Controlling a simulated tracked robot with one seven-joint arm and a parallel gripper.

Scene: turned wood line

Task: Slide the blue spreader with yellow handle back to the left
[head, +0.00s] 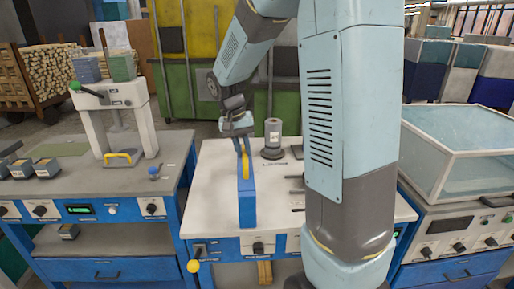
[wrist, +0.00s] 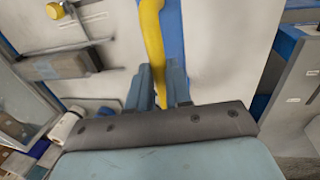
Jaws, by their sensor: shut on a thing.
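The blue spreader (head: 247,205) lies lengthwise on the white top of the middle bench, near its left part. Its yellow handle (head: 245,165) rises from it at the far end. My gripper (head: 243,147) is shut on the yellow handle from above. In the wrist view the handle (wrist: 152,45) runs down between the fingers of my gripper (wrist: 159,90), with the blue spreader (wrist: 173,40) behind it.
A grey cylinder on a round base (head: 272,140) stands at the back of the bench (head: 215,190). A clear-covered box (head: 465,150) stands at right. The bench top left of the spreader is bare.

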